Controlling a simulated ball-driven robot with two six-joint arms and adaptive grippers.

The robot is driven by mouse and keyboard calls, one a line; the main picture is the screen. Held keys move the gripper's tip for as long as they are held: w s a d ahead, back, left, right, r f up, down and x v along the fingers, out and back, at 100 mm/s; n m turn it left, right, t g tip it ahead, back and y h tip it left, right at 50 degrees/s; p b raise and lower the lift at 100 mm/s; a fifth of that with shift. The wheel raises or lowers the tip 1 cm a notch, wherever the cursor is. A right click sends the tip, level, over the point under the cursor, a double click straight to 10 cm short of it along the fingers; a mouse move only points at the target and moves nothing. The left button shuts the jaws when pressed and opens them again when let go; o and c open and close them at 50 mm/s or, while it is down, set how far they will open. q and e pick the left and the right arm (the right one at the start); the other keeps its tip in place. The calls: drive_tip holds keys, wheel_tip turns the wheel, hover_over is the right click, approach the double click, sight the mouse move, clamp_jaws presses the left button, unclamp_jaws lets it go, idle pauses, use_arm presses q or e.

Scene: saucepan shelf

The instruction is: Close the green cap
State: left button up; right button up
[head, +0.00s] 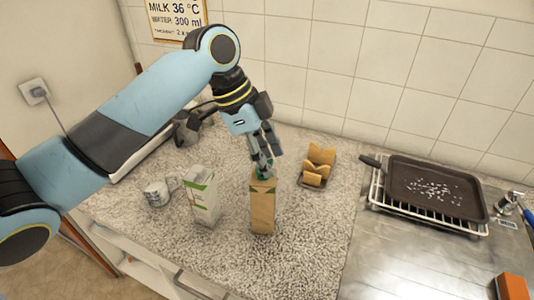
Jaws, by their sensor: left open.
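A brown carton (262,208) stands upright on the speckled counter. A bit of its green cap (258,175) shows at the carton's top, mostly hidden by my gripper. My left gripper (263,168) points down right above the carton, with its fingertips at the cap. It is open; whether the fingers touch the cap I cannot tell. How far the cap is closed is also hidden. My right gripper is not in view.
A white and green carton (202,197) stands just left, with a mug (157,192) beyond it. A rack with toast slices (317,163) is to the right. A dark pan (435,188) sits on a wire rack farther right. The counter's front is clear.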

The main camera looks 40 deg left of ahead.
use_arm(q)
drive_tip(key=c, duration=0.6)
clamp_jaws()
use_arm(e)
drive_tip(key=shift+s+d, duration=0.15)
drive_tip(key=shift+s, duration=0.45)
